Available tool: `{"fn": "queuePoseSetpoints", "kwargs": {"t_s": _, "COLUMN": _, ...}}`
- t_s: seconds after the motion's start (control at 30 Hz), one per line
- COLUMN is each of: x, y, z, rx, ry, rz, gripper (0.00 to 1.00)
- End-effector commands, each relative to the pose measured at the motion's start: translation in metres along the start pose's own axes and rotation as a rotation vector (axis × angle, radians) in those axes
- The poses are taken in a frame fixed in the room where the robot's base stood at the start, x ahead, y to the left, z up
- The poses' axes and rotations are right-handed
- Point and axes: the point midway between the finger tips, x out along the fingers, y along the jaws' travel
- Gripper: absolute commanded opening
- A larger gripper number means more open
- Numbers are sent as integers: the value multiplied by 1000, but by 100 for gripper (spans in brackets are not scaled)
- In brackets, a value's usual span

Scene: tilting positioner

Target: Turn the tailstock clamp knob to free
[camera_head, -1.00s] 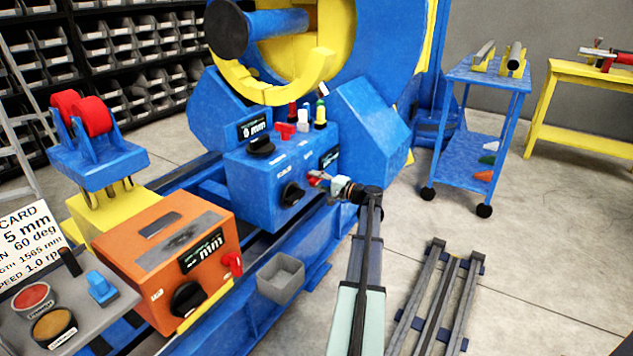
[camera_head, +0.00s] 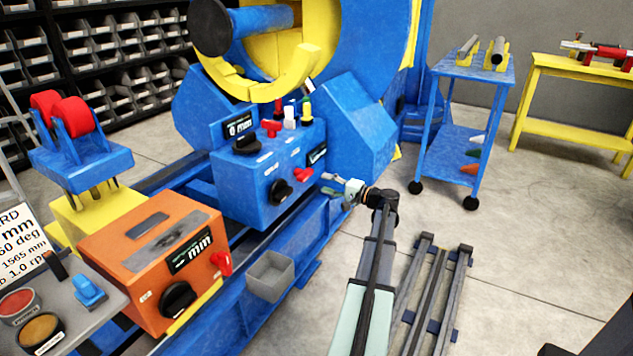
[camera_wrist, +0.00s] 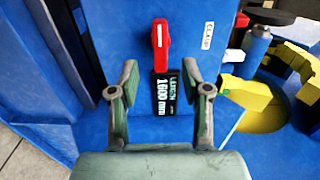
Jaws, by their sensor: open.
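The clamp knob (camera_wrist: 160,45) is a red lever-like knob with a white line, on a blue face beside a CLAMP label. In the wrist view it stands upright above a black display (camera_wrist: 166,98) reading length 1600 mm. In the head view the red knob (camera_head: 303,175) is on the right front of the blue tailstock box (camera_head: 247,190). My gripper (camera_head: 327,184) is just to the right of it, with a gap between them. In the wrist view my gripper (camera_wrist: 160,93) has its fingers spread apart, empty, below the knob.
An orange box (camera_head: 150,260) with a black dial and another red knob (camera_head: 221,262) stands at left. A grey bin (camera_head: 270,275) hangs on the blue bed below. A blue cart (camera_head: 470,70) stands behind at right.

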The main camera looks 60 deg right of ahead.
Motion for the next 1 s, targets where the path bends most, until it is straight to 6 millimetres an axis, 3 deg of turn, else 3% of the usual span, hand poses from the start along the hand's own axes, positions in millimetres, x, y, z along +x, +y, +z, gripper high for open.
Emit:
{"fn": "queuePoseSetpoints", "kwargs": {"t_s": 0.2, "x": -19, "y": 0, "z": 0, "rx": 0, "ry": 0, "rz": 0, "gripper": 48}}
{"fn": "queuePoseSetpoints", "kwargs": {"t_s": 0.77, "x": -21, "y": 0, "z": 2, "rx": 25, "ry": -10, "rz": 1, "gripper": 48}}
{"fn": "queuePoseSetpoints", "kwargs": {"t_s": 0.87, "x": -21, "y": 15, "z": 10, "rx": 44, "ry": -41, "rz": 71, "gripper": 48}}
{"fn": "queuePoseSetpoints", "kwargs": {"t_s": 1.0, "x": -32, "y": 55, "z": 34, "rx": 70, "ry": -100, "rz": 269, "gripper": 48}}
